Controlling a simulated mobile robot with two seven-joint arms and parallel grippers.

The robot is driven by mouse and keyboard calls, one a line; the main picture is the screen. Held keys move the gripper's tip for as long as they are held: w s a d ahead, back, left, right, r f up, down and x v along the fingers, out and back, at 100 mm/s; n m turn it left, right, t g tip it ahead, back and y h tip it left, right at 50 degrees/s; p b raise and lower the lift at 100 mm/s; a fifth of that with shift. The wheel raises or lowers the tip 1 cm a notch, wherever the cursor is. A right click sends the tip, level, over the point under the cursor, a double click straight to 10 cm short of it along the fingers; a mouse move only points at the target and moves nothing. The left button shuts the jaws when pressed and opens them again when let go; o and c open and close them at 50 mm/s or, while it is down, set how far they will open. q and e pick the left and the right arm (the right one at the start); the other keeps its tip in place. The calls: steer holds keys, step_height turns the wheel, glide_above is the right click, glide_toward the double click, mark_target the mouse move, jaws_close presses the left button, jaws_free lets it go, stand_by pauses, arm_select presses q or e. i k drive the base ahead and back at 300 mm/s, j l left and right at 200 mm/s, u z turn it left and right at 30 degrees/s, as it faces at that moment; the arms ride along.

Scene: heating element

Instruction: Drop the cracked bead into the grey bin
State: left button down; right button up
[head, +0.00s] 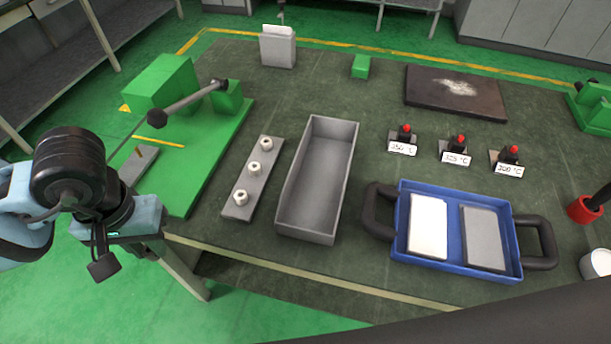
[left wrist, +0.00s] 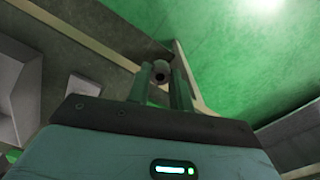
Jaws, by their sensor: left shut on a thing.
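My left gripper (left wrist: 161,85) is shut on a small pale bead (left wrist: 160,70) with a dark hole; no crack can be made out at this size. In the head view the left hand (head: 135,222) is beyond the table's near left edge, left of the bead rack; its fingertips and the bead are not clear there. The grey bin (head: 321,175) is a long open box near the table's middle, to the right of the hand and rack, and looks empty. My right gripper is not in view.
A grey rack (head: 247,187) with three white beads stands between the hand and the bin. A green fixture (head: 190,150) with a dark lever is behind the hand. A blue tray (head: 449,262) with two slabs lies right of the bin, below several labelled red-topped pieces.

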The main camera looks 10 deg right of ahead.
mark_target(312, 183)
steer(key=l, duration=1.05)
steer(key=k+l, duration=0.15)
steer(key=l, duration=0.9)
